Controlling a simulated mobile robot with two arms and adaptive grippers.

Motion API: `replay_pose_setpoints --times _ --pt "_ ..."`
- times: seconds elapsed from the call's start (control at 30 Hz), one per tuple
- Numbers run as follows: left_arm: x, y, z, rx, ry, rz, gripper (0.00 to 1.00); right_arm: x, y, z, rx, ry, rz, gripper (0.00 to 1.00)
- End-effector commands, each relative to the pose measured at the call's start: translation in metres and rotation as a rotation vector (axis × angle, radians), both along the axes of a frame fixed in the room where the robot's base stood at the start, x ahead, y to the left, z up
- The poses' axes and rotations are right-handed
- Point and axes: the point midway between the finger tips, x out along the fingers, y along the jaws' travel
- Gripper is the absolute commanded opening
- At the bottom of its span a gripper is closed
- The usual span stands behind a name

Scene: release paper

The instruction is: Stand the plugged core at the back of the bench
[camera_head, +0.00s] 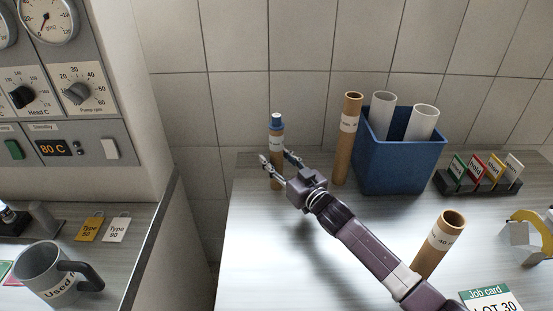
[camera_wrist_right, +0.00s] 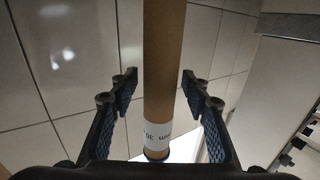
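The plugged core (camera_head: 276,158) is a brown cardboard tube with a blue plug in its top and a white label band. It stands upright at the back left of the bench (camera_head: 258,215). My right gripper (camera_head: 276,160) reaches to it with its fingers spread. In the right wrist view the core (camera_wrist_right: 164,75) passes between the open fingers, with gaps on both sides, and its label shows near the bottom of the picture. Its base is partly hidden by the gripper in the head view. My left gripper is not in view.
Another brown tube (camera_head: 347,140) stands to the right, beside a blue bin (camera_head: 400,165) holding white tubes. A third brown tube (camera_head: 438,245) stands near my right arm. A card rack (camera_head: 480,182) stands at the right. The front left of the bench is clear.

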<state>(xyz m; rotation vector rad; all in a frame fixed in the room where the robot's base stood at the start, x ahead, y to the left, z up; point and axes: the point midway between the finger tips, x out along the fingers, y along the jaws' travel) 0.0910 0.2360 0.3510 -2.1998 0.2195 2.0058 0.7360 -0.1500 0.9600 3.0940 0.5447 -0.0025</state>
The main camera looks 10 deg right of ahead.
Motion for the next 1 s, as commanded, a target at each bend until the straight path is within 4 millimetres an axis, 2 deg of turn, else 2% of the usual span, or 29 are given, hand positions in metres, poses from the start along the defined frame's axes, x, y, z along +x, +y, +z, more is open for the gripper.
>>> replay_pose_setpoints --times 0.27,0.37,0.8,1.0 --pt "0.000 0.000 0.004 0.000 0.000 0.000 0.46 0.000 0.000 0.006 0.000 -0.001 0.000 0.43" --pt "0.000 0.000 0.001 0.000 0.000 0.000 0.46 -0.010 -0.004 0.002 0.000 0.000 0.000 0.43" --pt "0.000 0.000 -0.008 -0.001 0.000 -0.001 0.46 -0.089 -0.032 0.002 -0.002 0.002 0.001 0.43" --pt "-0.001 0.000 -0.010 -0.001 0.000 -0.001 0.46 -0.108 -0.040 0.003 0.000 0.001 0.000 0.43"
